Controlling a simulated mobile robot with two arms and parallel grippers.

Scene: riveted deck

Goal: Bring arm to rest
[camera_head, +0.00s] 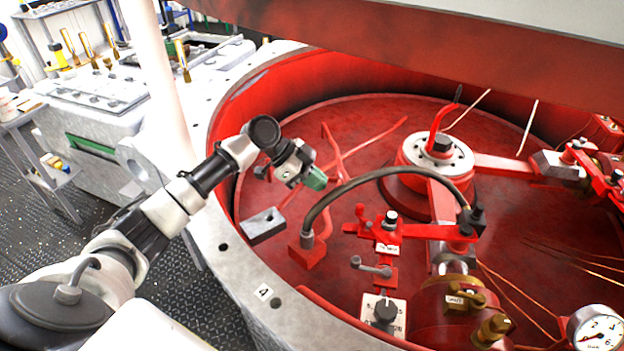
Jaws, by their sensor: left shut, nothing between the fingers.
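My left arm comes in from the lower left and reaches over the rim of a round red tub. My left gripper (314,179), with greenish fingertips, is shut and empty. It hangs over the red floor of the tub, left of a curved black hose. I cannot see it touching anything. My right gripper is not in view.
The white tub rim (222,247) curves below my arm. The black hose (345,187), red valve handles (390,222), a dial (385,312) and a pressure gauge (597,331) crowd the right. A white post (160,70) stands behind my arm. A shelf cart (40,160) stands far left.

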